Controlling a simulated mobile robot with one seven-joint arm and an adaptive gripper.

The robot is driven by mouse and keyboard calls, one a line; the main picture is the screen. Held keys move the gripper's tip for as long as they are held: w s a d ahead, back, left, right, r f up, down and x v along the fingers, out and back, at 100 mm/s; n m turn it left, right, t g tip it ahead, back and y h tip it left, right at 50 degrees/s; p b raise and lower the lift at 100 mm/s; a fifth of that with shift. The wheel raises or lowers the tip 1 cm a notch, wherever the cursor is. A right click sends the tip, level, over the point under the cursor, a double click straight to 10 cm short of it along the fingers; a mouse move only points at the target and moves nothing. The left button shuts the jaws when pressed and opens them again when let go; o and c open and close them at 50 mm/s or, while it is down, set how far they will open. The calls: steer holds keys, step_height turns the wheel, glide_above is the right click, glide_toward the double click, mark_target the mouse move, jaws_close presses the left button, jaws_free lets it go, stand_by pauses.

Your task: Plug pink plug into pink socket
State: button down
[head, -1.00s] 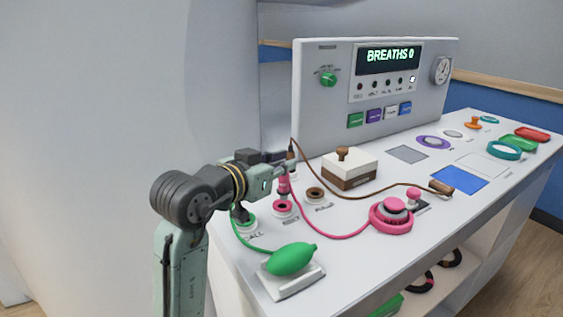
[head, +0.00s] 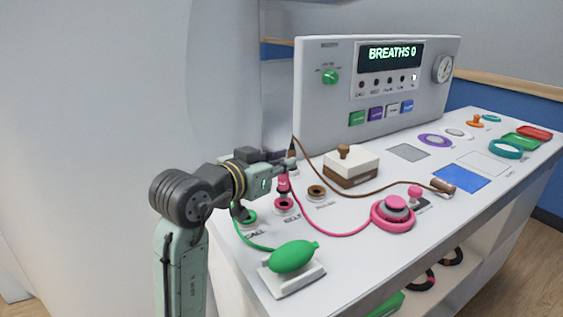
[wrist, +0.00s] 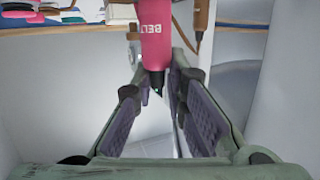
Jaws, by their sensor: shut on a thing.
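The pink plug (head: 283,184), with a pink cable, is held roughly upright in my gripper (head: 287,165). It sits just above or at the pink socket (head: 284,204), a pink ring with a dark hole on the white worktop. I cannot tell whether the tip touches the socket or has entered it. In the wrist view the plug (wrist: 155,35) shows the letters BELT and a dark tip, at the far end of my gripper's two fingers (wrist: 158,85). The pink cable runs to a round pink device (head: 394,214).
A green socket (head: 248,217) is at left and a brown socket (head: 316,191) at right of the pink one. A brown plug (head: 291,155) stands behind my gripper. A green bulb (head: 294,257) is in front; a brown-and-white box (head: 351,166) is at right.

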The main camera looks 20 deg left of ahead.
steer(key=shift+f+b, duration=1)
steer(key=shift+f, duration=0.45)
steer(key=c, duration=1.5)
jaws_free()
steer(key=shift+c, duration=0.2)
steer(key=v, duration=1.2)
